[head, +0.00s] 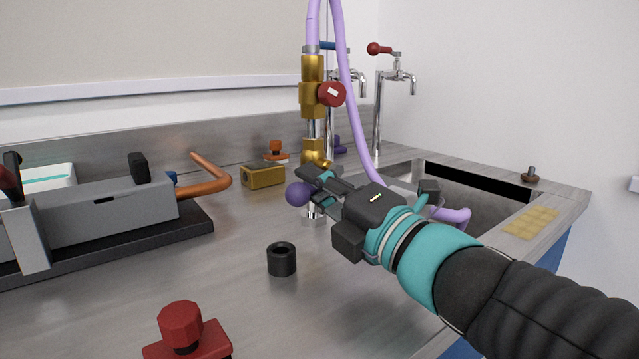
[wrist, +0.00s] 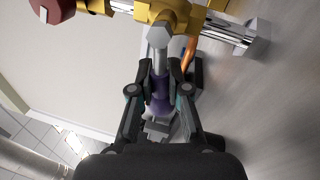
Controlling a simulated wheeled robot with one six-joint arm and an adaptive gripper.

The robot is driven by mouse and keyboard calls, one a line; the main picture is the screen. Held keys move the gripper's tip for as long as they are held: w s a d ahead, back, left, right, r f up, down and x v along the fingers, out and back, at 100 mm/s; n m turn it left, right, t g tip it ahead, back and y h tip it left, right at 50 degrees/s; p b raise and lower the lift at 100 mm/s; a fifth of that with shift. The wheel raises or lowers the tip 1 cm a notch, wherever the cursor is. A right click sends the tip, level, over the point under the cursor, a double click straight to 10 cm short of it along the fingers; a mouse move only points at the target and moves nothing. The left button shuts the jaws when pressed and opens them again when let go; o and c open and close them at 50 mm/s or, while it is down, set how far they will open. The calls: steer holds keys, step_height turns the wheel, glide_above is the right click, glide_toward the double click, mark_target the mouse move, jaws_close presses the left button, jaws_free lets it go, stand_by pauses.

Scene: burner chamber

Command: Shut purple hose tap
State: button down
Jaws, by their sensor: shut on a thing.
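Low on that post a brass fitting (head: 316,158) carries a lever with a purple knob (head: 297,194). My gripper (head: 318,180) reaches from the right and is shut on this lever. In the wrist view the grey lever stem and purple knob (wrist: 160,106) lie between the two fingers (wrist: 160,88), below the brass fitting (wrist: 165,14). The fingers hide part of the lever in the head view.
A red knob (head: 331,94) sits on the brass body above my gripper. Chrome taps (head: 396,77) stand behind the sink (head: 470,180). A black cylinder (head: 282,260), a brass block (head: 263,176) and a red-knobbed piece (head: 181,325) stand on the metal bench. A grey burner unit (head: 110,210) is at left.

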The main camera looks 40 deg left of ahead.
steer(key=shift+w, duration=0.1)
steer(key=c, duration=1.1)
jaws_free()
steer(key=shift+d, duration=0.1)
steer(key=v, duration=1.1)
steer(key=shift+d+f, duration=0.1)
steer(key=shift+d, duration=0.25)
steer(key=shift+c, duration=0.3)
